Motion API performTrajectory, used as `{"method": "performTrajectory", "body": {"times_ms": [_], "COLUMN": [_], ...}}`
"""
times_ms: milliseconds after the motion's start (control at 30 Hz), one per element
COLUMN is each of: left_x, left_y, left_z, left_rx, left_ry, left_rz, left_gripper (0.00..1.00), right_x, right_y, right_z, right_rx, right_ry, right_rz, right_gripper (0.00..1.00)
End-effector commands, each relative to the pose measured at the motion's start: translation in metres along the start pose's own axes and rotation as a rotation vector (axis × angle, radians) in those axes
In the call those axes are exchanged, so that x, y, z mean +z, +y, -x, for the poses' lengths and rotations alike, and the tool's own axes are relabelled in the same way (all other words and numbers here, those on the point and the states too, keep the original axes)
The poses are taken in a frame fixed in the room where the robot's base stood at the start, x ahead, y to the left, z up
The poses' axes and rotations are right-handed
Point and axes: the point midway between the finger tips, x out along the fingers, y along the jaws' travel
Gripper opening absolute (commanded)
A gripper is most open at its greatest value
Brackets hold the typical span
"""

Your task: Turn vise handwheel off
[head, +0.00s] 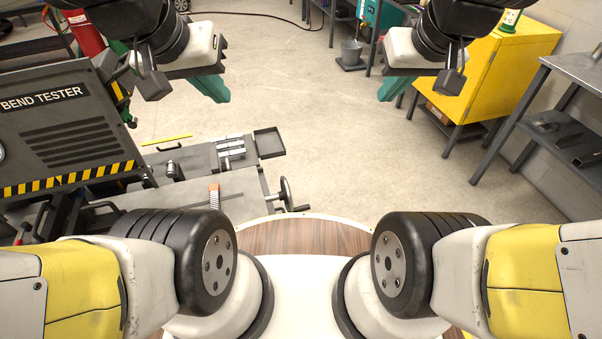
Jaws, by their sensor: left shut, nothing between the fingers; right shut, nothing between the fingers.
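A handwheel (287,193) with a dark rim and a small crank grip shows at the right end of a grey machine bed (235,187), in the lower middle of the head view. It is seen nearly edge-on. My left gripper (215,92), with teal fingers, hangs at the upper left, well above and apart from the handwheel. It is shut and empty. My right gripper (390,92) hangs at the upper right, farther from the handwheel. It is also shut and empty, with its fingers partly hidden by its own body.
The grey bend tester housing (70,125) with striped edges stands at the left, and a small tray (269,142) sticks out from the bed. A yellow cabinet (490,75) and a metal shelf table (575,120) stand at the right. The concrete floor in the middle is clear.

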Motion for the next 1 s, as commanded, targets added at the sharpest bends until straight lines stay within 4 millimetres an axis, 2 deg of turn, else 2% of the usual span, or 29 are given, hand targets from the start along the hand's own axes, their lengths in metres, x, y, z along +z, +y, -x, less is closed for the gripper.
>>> {"method": "performTrajectory", "body": {"times_ms": [267, 367, 533, 667, 867, 1000], "left_x": [0.0, 0.0, 0.0, 0.0, 0.0, 0.0], "left_y": [0.0, 0.0, 0.0, 0.0, 0.0, 0.0], "left_z": [0.0, 0.0, 0.0, 0.0, 0.0, 0.0], "left_rx": [0.0, 0.0, 0.0, 0.0, 0.0, 0.0], "left_ry": [0.0, 0.0, 0.0, 0.0, 0.0, 0.0], "left_rz": [0.0, 0.0, 0.0, 0.0, 0.0, 0.0], "left_gripper": [0.0, 0.0, 0.0, 0.0, 0.0, 0.0], "right_x": [-0.022, -0.03, -0.043, -0.043, -0.021, 0.011], "right_y": [0.011, 0.016, 0.023, 0.024, 0.013, -0.003], "right_z": [-0.045, -0.071, -0.14, -0.2, -0.295, -0.36], "right_rx": [0.028, 0.034, 0.021, -0.017, -0.121, -0.222], "right_ry": [-0.05, -0.076, -0.131, -0.163, -0.183, -0.169], "right_rz": [0.179, 0.278, 0.522, 0.723, 1.022, 1.216], "right_gripper": [0.0, 0.0, 0.0, 0.0, 0.0, 0.0]}}
